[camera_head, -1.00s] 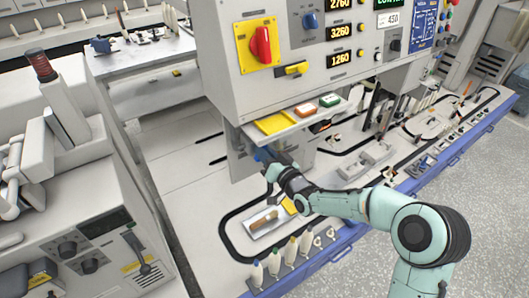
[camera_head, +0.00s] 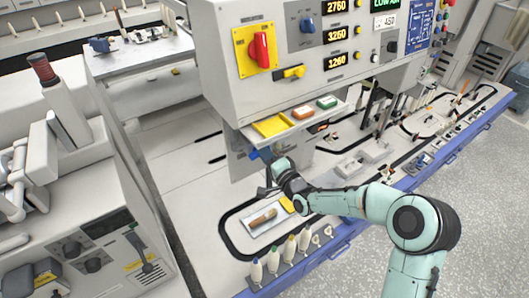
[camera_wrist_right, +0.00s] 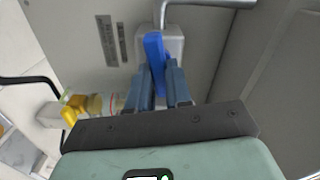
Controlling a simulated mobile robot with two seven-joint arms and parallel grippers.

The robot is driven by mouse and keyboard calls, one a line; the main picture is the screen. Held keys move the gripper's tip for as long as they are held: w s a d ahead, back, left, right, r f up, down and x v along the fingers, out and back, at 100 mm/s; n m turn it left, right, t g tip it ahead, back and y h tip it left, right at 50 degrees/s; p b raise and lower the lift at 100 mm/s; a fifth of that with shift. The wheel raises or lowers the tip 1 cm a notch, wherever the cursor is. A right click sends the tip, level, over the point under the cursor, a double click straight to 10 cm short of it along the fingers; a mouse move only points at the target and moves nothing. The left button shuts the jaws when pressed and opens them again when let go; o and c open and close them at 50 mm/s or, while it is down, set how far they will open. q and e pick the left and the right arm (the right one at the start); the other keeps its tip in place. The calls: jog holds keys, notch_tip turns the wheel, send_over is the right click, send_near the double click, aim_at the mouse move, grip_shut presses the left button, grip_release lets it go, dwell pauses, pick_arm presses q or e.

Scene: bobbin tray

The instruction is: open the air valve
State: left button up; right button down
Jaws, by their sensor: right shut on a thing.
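The air valve's blue lever (camera_wrist_right: 154,52) stands out from a grey valve body (camera_wrist_right: 158,42) under the machine's panel, with a metal pipe above it. In the wrist view the lever is slightly tilted. My right gripper (camera_wrist_right: 160,82) is shut on the lever, with one dark blue finger on each side of it. In the head view the right gripper (camera_head: 268,162) is below the yellow tray, and the blue lever shows only as a small patch, mostly hidden by the gripper. My left gripper is not in view.
The control panel (camera_head: 300,95) hangs above my right arm, with a red knob (camera_head: 259,50) and a green display (camera_head: 386,3). Below it are a yellow tray (camera_head: 271,125) and orange and green blocks. Several bobbins (camera_head: 288,246) stand at the bench's front edge.

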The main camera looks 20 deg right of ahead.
jog(key=shift+f+m+p, duration=0.1)
jog(key=shift+m+p, duration=0.2)
jog(key=shift+m, duration=0.8)
jog(key=c, duration=1)
grip_release()
jog(key=shift+c, duration=0.2)
jog(key=shift+s, duration=0.1)
jog(key=s+d, duration=0.2)
jog(key=s, duration=1.1)
jog(key=shift+a+f, duration=0.1)
